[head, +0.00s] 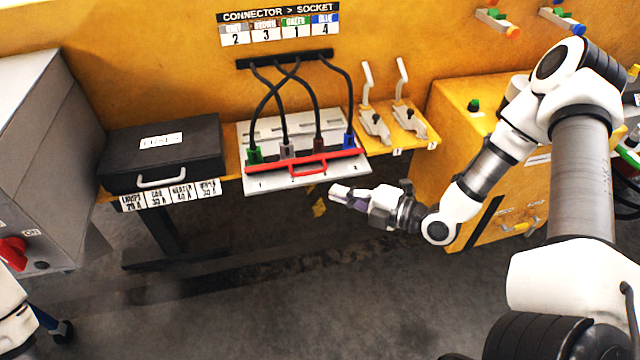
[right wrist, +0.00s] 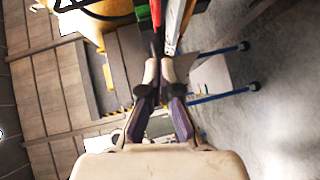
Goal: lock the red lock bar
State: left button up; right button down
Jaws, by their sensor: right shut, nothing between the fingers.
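The red lock bar (head: 272,164) lies across the front of a pale socket panel (head: 262,186), with a red handle (head: 308,171) near its middle. Green (head: 254,156), grey (head: 287,151), brown (head: 319,146) and blue (head: 349,141) connectors stand in a row just behind it, on black cables. My right gripper (head: 334,191) is shut and empty, in front of and below the panel's right front edge, apart from the bar. In the right wrist view the fingers (right wrist: 159,72) are together, and a red strip (right wrist: 156,14), probably the bar, shows beyond them. My left gripper is out of view.
A black case (head: 160,155) stands left of the panel. Two white-handled toggle clamps (head: 374,122) (head: 410,117) stand to its right. A yellow cabinet (head: 470,150) is behind my right arm. A grey box with a red knob (head: 12,252) is at far left. Floor in front is clear.

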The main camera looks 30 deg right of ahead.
aim_at(319, 171)
jog(key=w, duration=0.2)
jog(key=w+a, duration=0.1)
jog(key=w, duration=0.1)
jog(key=w+f, duration=0.1)
jog(key=w, duration=0.1)
jog(key=shift+w+a, duration=0.2)
jog(key=shift+a, duration=0.1)
jog(key=shift+w+d+f, duration=0.2)
jog(key=shift+w, duration=0.2)
jog(key=shift+w+d+f+b, duration=0.15)
jog(key=shift+w+b, duration=0.15)
jog(key=shift+w, duration=0.45)
jog(key=shift+w+d+r, duration=0.1)
jog(key=shift+r, duration=0.35)
